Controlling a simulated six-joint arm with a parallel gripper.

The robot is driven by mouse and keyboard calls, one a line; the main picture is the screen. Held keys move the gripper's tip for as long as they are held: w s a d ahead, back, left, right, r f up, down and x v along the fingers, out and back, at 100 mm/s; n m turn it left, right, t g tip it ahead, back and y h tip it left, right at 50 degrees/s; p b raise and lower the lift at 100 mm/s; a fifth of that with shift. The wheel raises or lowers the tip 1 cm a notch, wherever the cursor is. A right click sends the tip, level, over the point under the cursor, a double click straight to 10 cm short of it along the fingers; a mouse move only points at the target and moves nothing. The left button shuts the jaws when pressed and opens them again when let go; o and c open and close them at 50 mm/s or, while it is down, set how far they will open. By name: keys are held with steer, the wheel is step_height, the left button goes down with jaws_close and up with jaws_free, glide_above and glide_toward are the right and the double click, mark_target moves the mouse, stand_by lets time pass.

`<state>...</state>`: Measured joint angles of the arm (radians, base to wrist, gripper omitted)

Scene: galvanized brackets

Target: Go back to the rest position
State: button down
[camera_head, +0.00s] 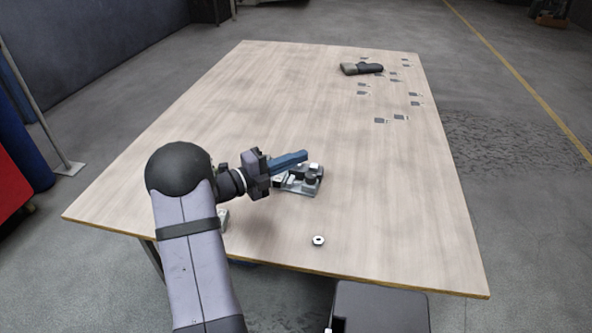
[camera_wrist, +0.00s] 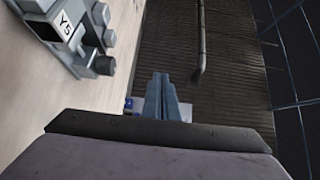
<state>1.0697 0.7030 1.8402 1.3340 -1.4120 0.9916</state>
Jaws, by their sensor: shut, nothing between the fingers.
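My gripper (camera_head: 303,156) is over the near middle part of the wooden table (camera_head: 330,90), its blue-grey fingers pointing right in the head view. In the wrist view my gripper (camera_wrist: 162,84) shows its fingers together and empty. A galvanized bracket assembly (camera_head: 300,184) with light and dark blocks sits on the table just below and beside the fingers in the head view.
A small round washer-like part (camera_head: 318,240) lies near the front edge. A dark handheld object (camera_head: 362,68) lies at the far right, with several small flat pieces (camera_head: 381,121) around it. A small light part (camera_head: 223,218) is partly hidden by my arm. The table's middle is clear.

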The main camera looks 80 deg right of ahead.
steer(key=shift+r, duration=1.1)
